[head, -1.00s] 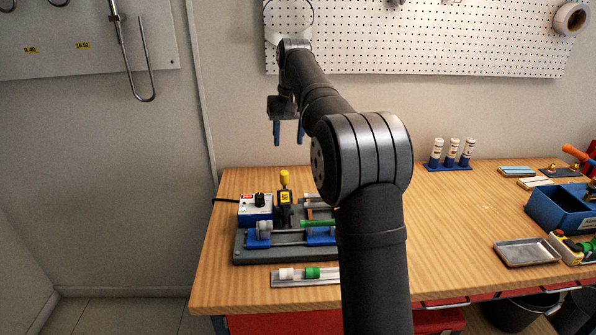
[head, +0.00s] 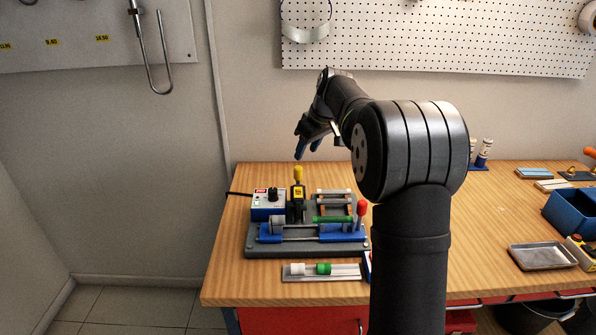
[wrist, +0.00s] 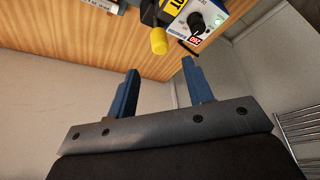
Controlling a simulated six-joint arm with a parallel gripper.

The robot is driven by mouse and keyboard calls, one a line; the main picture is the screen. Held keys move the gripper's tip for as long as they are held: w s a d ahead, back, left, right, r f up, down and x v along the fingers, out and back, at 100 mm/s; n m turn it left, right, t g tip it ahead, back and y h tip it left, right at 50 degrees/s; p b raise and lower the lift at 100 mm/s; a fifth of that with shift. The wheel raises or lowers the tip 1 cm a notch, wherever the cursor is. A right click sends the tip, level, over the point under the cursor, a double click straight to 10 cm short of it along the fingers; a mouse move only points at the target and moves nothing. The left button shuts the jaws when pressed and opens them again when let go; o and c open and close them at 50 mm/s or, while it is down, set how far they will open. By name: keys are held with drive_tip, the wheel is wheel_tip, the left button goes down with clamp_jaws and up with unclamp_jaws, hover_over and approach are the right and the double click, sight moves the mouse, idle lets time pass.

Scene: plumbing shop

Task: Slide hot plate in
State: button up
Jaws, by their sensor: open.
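The hot plate (head: 298,199) is a dark upright piece with a yellow label and a yellow knob (head: 298,173) on top. It stands on the grey bench fixture (head: 255,250), beside the control box (head: 265,207). My gripper (head: 306,153) is open and empty, with blue fingers, above and behind the knob in the head view. In the wrist view the gripper (wrist: 160,68) is tilted toward the bench. There the knob (wrist: 158,41) shows beyond the gap between the fingertips, apart from them. Only the hot plate's upper part (wrist: 174,8) shows there.
A green pipe (head: 331,219) lies in blue holders on the fixture, with a red-knobbed lever (head: 361,208) at its right. In front is a tray with a white-and-green piece (head: 323,269). My own arm hides the bench middle. A metal tray (head: 541,256) lies at right.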

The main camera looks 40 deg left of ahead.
sight(299, 168)
drive_tip(key=x, duration=1)
drive_tip(key=shift+c, duration=0.2)
drive_tip(key=shift+r, duration=0.1)
clamp_jaws()
